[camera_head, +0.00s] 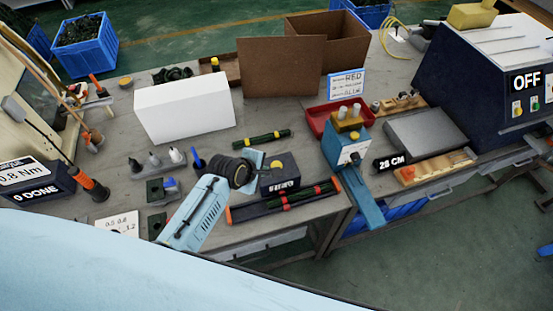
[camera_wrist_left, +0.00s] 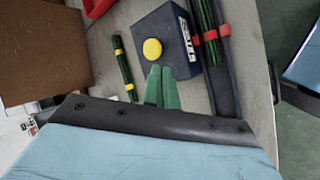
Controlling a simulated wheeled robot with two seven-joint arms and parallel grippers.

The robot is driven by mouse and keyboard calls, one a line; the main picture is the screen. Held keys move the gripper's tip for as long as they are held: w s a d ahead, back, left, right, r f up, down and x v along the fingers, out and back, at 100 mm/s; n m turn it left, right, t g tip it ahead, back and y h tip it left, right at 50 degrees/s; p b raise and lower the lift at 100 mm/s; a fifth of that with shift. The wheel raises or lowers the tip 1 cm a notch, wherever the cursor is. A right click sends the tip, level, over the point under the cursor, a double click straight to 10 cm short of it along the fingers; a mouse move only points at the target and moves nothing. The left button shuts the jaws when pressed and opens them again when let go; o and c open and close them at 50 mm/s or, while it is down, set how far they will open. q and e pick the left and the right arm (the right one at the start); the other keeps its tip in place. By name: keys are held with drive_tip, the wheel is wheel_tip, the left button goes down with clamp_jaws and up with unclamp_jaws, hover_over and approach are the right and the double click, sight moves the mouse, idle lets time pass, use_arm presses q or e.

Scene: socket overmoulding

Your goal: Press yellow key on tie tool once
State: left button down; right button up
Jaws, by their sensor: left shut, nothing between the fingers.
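The tie tool (camera_head: 281,180) is a dark blue box with a white label on its front, standing near the table's front edge. Its round yellow key (camera_head: 277,164) is on top; the key (camera_wrist_left: 152,49) also shows clearly in the left wrist view, on the box (camera_wrist_left: 172,24). My left gripper (camera_head: 257,158) is just left of the tool in the head view. Its green fingers (camera_wrist_left: 162,73) are shut together and empty, with the tips beside the yellow key. I cannot tell whether they touch the box. My right gripper is not in view.
A green bundle with yellow bands (camera_head: 262,139) lies behind the tool. A dark tray (camera_head: 241,214) with red-banded bundles lies in front. A blue device (camera_head: 345,150) and red bin (camera_head: 322,118) stand right. A white box (camera_head: 185,110) is at the back left.

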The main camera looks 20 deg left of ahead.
use_arm(q)
drive_tip(key=w+d+r+n+t+p, duration=0.1)
drive_tip(key=w+r+n, duration=0.4)
drive_tip(key=w+r, duration=0.1)
drive_tip(key=shift+w+d+n+h, duration=0.15)
drive_tip(key=shift+w+n+h, duration=0.1)
drive_tip(key=shift+n+h, duration=0.15)
wheel_tip(320, 180, down, 8)
drive_tip(key=b, duration=0.6)
drive_tip(key=shift+r+b, duration=0.15)
drive_tip(key=shift+b, duration=0.2)
drive_tip(key=shift+f+b, duration=0.3)
drive_tip(key=shift+f, duration=0.3)
idle(0.6)
